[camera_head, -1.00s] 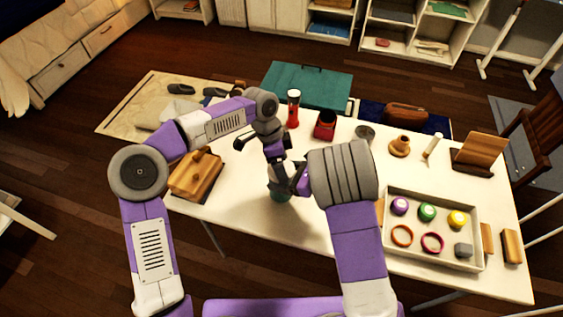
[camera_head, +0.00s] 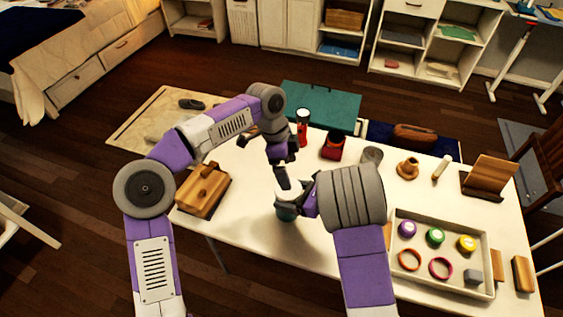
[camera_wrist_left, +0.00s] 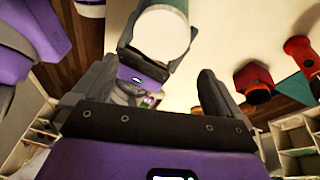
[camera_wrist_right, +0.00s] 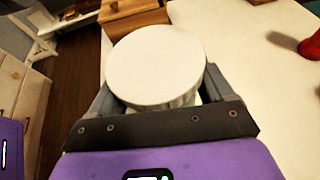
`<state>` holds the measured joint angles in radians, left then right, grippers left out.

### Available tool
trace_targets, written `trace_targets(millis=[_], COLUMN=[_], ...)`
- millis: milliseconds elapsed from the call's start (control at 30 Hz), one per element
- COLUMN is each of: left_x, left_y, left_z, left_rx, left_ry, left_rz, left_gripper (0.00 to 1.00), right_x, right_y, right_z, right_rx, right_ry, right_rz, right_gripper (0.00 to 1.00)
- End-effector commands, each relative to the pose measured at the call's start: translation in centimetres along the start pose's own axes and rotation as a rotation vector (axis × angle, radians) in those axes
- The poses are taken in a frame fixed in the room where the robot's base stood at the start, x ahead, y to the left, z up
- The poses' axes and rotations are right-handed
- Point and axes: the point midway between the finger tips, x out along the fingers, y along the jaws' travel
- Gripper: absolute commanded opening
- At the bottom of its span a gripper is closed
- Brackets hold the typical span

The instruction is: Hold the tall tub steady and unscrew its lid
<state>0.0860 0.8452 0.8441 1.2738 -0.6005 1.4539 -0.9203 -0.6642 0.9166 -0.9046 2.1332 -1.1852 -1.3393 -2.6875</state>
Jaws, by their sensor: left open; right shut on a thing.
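The tall tub (camera_head: 286,213) has a teal body and a white lid (camera_head: 288,188). It stands upright near the front edge of the white table. My right gripper (camera_head: 306,196) is shut on the tub from the right, below the lid. In the right wrist view, the round lid (camera_wrist_right: 155,65) sits on top, between and above the fingers. My left gripper (camera_head: 281,172) is open above and behind the lid. In the left wrist view, the lid (camera_wrist_left: 160,36) shows beyond the open fingers, with nothing between them. Parts of the tub are hidden by my right gripper.
A wooden box (camera_head: 203,191) stands left of the tub. A tray (camera_head: 400,283) with coloured lids and rings is at the right. The table around the tub's left side is clear.

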Motion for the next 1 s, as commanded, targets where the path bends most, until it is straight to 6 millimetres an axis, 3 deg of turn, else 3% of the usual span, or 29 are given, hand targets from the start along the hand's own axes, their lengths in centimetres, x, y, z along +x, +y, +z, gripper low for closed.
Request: trace_targets(millis=[200,433,567,1000], left_x=[-3.8,-5.2,-3.8,4.1], left_y=[-0.2,-0.1,-0.1,0.1], left_z=[1.1,2.0,2.0,1.9], left_rx=[0.275,0.414,0.421,0.419], left_ry=[0.011,0.014,0.013,0.015], left_rz=[0.006,0.014,0.017,0.016], left_gripper=[1.0,1.0,1.0,1.0], right_x=[0.0,0.0,0.0,0.0], right_y=[0.0,0.0,0.0,0.0], right_z=[0.0,0.0,0.0,0.0], right_rx=[0.0,0.0,0.0,0.0], right_ry=[-0.001,-0.001,-0.001,-0.001], right_rz=[0.0,0.0,0.0,0.0], right_gripper=[0.0,0.0,0.0,0.0])
